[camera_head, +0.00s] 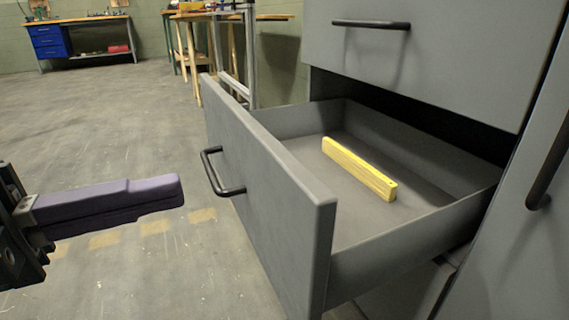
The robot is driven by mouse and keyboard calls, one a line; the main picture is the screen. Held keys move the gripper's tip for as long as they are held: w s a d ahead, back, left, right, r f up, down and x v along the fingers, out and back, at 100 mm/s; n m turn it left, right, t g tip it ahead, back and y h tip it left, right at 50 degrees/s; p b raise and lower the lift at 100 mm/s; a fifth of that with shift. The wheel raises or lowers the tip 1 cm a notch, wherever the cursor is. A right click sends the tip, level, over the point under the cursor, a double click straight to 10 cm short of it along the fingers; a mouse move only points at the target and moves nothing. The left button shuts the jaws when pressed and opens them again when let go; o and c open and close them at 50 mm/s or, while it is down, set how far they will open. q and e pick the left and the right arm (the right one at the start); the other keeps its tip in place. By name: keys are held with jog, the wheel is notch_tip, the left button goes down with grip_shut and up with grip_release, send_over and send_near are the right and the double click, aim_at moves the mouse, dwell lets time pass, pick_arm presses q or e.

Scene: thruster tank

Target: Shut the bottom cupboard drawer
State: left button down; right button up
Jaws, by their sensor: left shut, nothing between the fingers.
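The bottom cupboard drawer (262,207) is grey and stands pulled out from the grey cupboard (430,55). Its black handle (215,172) is on the front panel, which faces left. A yellow bar-shaped object (358,168) lies inside on the drawer floor. My left gripper (180,190) comes in from the left edge, its purple fingers shut with nothing between them. Its tips are a little left of the handle and apart from it in the picture. My right gripper is not in view.
A closed upper drawer with a black handle (371,24) is above the open one. Another grey front with a handle (548,165) is at the right edge. Wooden workbenches (75,22) and a blue drawer unit (49,41) stand far back. The floor (110,120) at left is clear.

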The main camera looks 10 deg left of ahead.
aim_at(276, 165)
pick_arm(q)
jog(key=b+x, duration=0.1)
jog(key=x, duration=0.7)
jog(key=shift+w+a+b, duration=0.1)
jog(key=shift+b, duration=0.25)
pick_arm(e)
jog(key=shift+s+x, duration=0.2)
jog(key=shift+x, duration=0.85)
